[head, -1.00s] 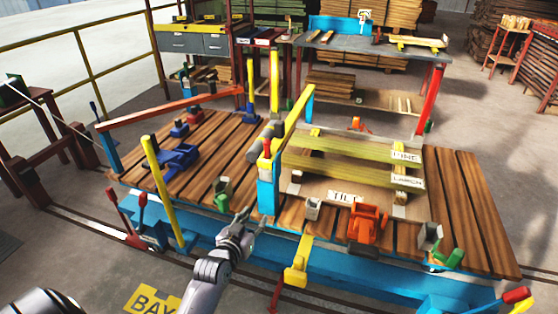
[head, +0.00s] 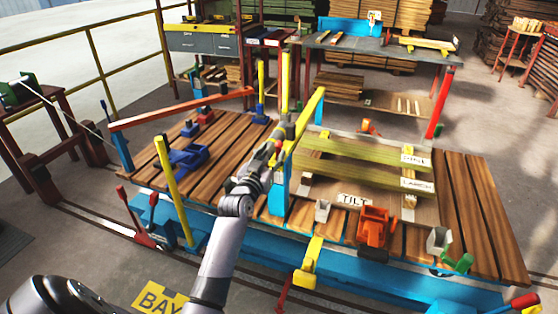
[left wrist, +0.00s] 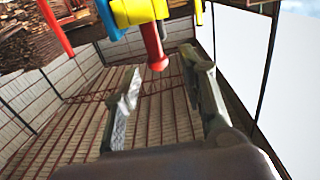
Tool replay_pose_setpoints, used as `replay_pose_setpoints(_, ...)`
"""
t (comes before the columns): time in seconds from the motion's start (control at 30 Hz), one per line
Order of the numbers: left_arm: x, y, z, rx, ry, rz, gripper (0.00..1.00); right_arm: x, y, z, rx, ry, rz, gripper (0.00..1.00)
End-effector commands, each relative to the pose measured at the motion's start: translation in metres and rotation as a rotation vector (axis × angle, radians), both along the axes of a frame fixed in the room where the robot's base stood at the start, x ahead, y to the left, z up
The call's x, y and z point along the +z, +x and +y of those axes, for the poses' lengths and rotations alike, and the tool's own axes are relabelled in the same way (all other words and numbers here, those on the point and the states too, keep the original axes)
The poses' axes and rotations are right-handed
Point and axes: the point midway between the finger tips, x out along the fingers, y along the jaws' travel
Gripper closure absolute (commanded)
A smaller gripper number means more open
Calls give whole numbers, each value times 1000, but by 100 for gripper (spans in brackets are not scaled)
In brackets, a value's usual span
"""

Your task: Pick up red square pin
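The red pin (left wrist: 154,46) shows in the left wrist view, sticking out of a yellow piece (left wrist: 135,11) at the top. Its end lies between the fingertips of my left gripper (left wrist: 162,64). The fingers are apart, with visible space on both sides of the pin, so the gripper is open. In the head view my left gripper (head: 276,150) is at the top of the blue post (head: 279,195), by the near end of the yellow bar (head: 310,116). There the gripper mostly hides the pin. Whether its cross-section is square I cannot tell. My right gripper is not in view.
The slatted wooden table (head: 482,215) carries boards, an orange clamp (head: 374,228) and a blue clamp (head: 188,158). A yellow upright post (head: 172,188) stands left of my left arm. A long red bar (head: 182,107) spans the table's left part.

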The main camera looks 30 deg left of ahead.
Motion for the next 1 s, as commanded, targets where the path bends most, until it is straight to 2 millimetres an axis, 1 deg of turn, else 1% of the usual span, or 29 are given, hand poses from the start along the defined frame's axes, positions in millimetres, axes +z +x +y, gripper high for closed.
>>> replay_pose_setpoints(0.17, 2, 11, 2, 0, -2, -1, 62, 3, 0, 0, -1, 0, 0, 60)
replay_pose_setpoints(0.33, 5, 35, 5, 0, -2, -1, 62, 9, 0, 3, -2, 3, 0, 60)
replay_pose_setpoints(0.4, 3, 44, 7, 0, -1, -1, 62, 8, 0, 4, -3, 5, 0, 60)
replay_pose_setpoints(0.5, 2, 52, 9, 0, 0, 0, 62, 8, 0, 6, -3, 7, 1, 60)
replay_pose_setpoints(0.6, 3, 56, 10, 0, 0, -1, 62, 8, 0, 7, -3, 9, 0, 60)
replay_pose_setpoints(0.8, 2, 56, 10, 0, 0, 0, 62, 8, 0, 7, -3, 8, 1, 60)
replay_pose_setpoints(1.0, 2, 55, 9, 0, 0, 0, 75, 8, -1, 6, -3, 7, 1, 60)
